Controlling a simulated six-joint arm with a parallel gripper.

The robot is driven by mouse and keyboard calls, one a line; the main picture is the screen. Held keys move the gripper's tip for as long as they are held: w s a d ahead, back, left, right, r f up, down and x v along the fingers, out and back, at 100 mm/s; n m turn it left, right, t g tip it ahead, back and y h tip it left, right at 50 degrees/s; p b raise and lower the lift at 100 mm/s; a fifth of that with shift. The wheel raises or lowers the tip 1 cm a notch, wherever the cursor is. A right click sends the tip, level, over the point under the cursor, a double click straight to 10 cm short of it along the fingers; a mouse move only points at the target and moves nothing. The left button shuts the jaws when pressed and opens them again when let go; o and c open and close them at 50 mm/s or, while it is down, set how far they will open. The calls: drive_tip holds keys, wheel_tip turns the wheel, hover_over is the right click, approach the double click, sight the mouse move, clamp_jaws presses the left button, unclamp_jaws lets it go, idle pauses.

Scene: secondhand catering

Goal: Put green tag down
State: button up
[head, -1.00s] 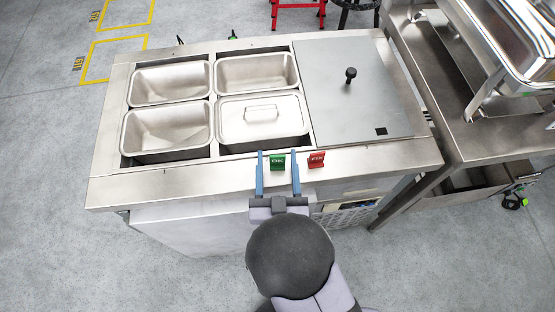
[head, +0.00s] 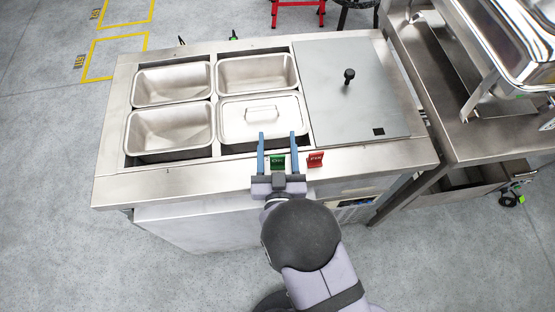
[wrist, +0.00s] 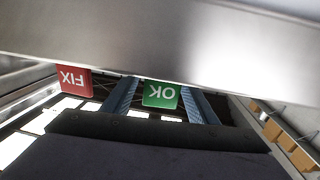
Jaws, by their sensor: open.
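The green tag (head: 277,163), lettered OK, stands on the steel front ledge of the counter (head: 200,180). It also shows, lettering upside down, in the wrist view (wrist: 161,96). My gripper (head: 277,136) is open, with one blue finger on each side of the green tag. In the head view the fingertips reach past the tag toward the lidded pan. A gap shows between the tag and the fingers; I see no clear contact. The tag's foot is partly hidden by my gripper.
A red tag (head: 316,159), lettered FIX, stands close to the right of my gripper. Behind are open steel pans (head: 170,128), a lidded pan (head: 262,121) and a flat cover with a black knob (head: 349,76). The ledge to the left is clear.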

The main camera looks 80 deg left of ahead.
drive_tip(key=c, duration=1.2)
drive_tip(key=shift+c, duration=0.2)
drive_tip(key=shift+r, duration=0.1)
wheel_tip(320, 180, up, 10)
drive_tip(key=b, duration=0.1)
drive_tip(key=shift+b, duration=0.3)
